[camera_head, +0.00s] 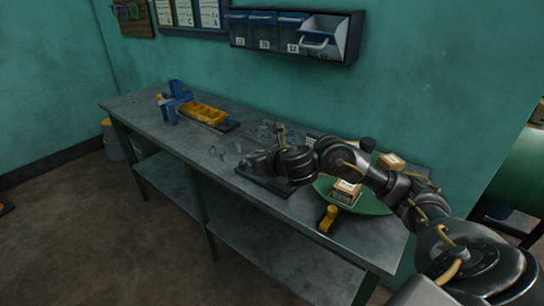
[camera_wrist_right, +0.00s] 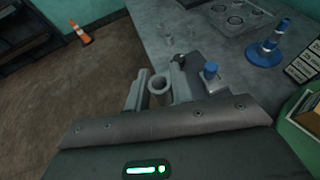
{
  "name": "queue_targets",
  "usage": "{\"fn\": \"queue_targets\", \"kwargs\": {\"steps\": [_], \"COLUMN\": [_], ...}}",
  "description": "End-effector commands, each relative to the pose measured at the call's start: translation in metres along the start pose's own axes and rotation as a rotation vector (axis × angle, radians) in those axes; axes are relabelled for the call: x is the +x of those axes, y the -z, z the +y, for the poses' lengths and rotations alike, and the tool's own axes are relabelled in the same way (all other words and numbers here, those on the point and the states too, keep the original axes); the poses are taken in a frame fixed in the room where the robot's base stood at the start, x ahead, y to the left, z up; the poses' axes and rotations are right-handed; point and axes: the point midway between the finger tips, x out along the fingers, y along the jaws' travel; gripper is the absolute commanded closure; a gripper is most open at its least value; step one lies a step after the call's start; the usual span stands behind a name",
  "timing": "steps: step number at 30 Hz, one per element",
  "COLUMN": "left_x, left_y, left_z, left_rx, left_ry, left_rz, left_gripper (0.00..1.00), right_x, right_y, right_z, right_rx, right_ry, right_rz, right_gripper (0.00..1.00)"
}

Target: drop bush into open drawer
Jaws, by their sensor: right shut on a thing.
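The bush (camera_wrist_right: 158,85) is a small grey ring-shaped part between the fingers of my right gripper in the right wrist view. My right gripper (camera_wrist_right: 157,90) is shut on it. In the head view the right gripper (camera_head: 254,162) is over the middle of the workbench, and the bush is too small to make out there. The open drawer (camera_head: 322,43) is the rightmost of the blue wall drawers, tilted out, with a pale inside and a handle. It is above and to the right of the gripper, well apart from it. My left gripper is not in view.
Blue parts (camera_wrist_right: 265,50) stand near the gripper. Closed drawers (camera_head: 262,31) sit left of the open one. The wall between bench and drawers is clear.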

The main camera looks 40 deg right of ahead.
Motion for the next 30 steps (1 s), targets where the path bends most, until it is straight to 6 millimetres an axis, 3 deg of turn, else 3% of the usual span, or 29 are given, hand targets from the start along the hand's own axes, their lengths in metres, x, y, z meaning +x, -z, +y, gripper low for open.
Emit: {"fn": "queue_targets", "kwargs": {"steps": [3, 10, 17, 20, 24, 30], "left_x": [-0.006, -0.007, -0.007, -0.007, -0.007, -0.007], "left_y": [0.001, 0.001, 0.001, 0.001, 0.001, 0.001], "left_z": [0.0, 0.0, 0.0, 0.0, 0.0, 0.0], "left_rx": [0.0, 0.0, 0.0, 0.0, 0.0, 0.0], "left_ry": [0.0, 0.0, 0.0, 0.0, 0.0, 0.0], "left_rz": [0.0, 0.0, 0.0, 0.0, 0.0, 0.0], "left_gripper": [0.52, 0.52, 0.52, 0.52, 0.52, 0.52], "right_x": [-0.003, -0.003, -0.011, -0.025, -0.06, -0.105], "right_y": [-0.007, -0.007, 0.022, 0.047, 0.081, 0.111], "right_z": [0.013, 0.02, 0.045, 0.069, 0.102, 0.123], "right_rx": [0.001, 0.0, -0.054, -0.117, -0.226, -0.327], "right_ry": [-0.003, -0.003, -0.151, -0.31, -0.563, -0.792], "right_rz": [-0.001, 0.002, 0.009, 0.008, 0.003, 0.001], "right_gripper": [1.0, 1.0, 1.0, 1.0, 1.0, 1.0]}}
